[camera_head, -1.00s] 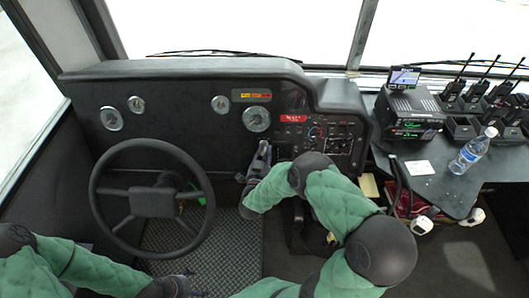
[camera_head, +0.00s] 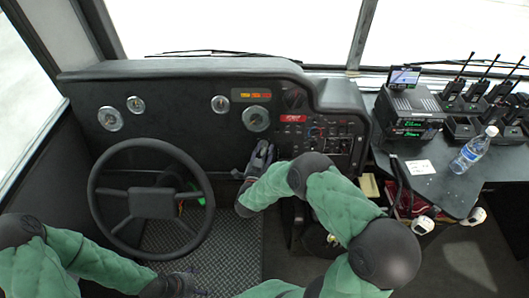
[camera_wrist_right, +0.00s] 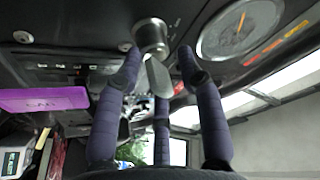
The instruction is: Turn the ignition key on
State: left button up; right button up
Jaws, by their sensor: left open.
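The ignition key (camera_wrist_right: 158,77) stands out from a round silver lock (camera_wrist_right: 151,37) on the dark dashboard in the right wrist view. My right gripper (camera_wrist_right: 159,62) has its purple-grey fingers spread on both sides of the key, with visible gaps. The third finger is behind the key in that view. In the head view my right gripper (camera_head: 262,155) is at the dashboard below the round gauge and hides the key. My left gripper (camera_head: 183,284) is low at the bottom edge, below the steering wheel, partly cut off and away from the key.
The steering wheel (camera_head: 150,198) stands left of my right gripper. A large gauge (camera_head: 256,119) and a switch panel (camera_head: 330,140) are close by. At right, a desk (camera_head: 455,190) holds a radio, several handsets and a water bottle (camera_head: 473,151).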

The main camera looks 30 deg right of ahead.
jog(key=shift+s, duration=0.1)
jog(key=v, duration=1.2)
jog(key=shift+f, duration=0.15)
jog(key=a+f+n+g+y+p, duration=0.1)
jog(key=a+f+n+g+y, duration=0.15)
jog(key=f+n+y, duration=0.35)
jog(key=a+f+n+g+y, duration=0.2)
jog(key=a+f+y, duration=0.2)
jog(key=f, duration=0.4)
jog(key=s+a+f+n+g+y, duration=0.2)
jog(key=s+a+g, duration=0.1)
jog(key=s, duration=0.6)
jog(key=s+a+f+n+g+y, duration=0.2)
jog(key=s+g, duration=0.3)
jog(key=s, duration=0.4)
jog(key=shift+a+f+n+y+p, duration=0.3)
jog(key=shift+a+y+p, duration=0.25)
jog(key=shift+y, duration=0.25)
jog(key=shift+w+g, duration=0.1)
jog(key=shift+g, duration=0.15)
